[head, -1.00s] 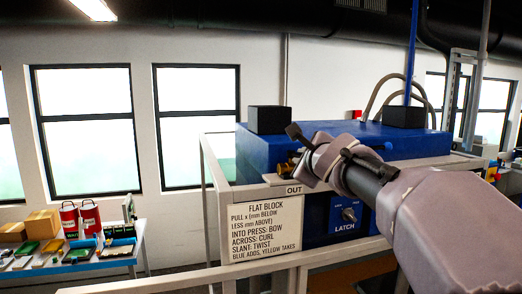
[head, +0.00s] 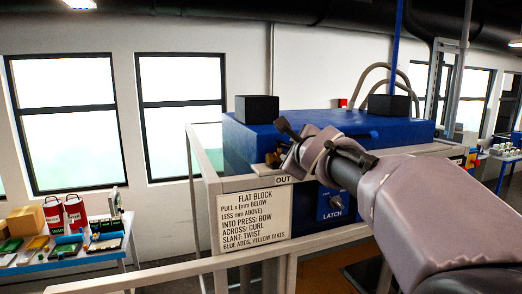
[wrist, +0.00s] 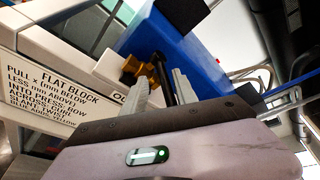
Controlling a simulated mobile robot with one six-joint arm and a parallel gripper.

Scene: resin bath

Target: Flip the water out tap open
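The water out tap is brass (wrist: 132,68) with a black lever (wrist: 163,76), on the side of the blue machine just above the OUT label. In the head view a bit of its brass (head: 272,158) shows, mostly hidden by my wrist. My gripper (wrist: 162,82) is open in the wrist view, its two grey fingers apart. The black lever shows between the fingers, and the brass body lies just beyond the left finger. I cannot tell whether either finger touches the lever.
The OUT label (head: 283,179) is on the white frame, above a FLAT BLOCK sign (head: 252,222). A blue LATCH knob panel (head: 335,204) is to the right. Black blocks (head: 257,109) stand on the blue machine (head: 310,127). A side table (head: 70,265) holds cans and trays.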

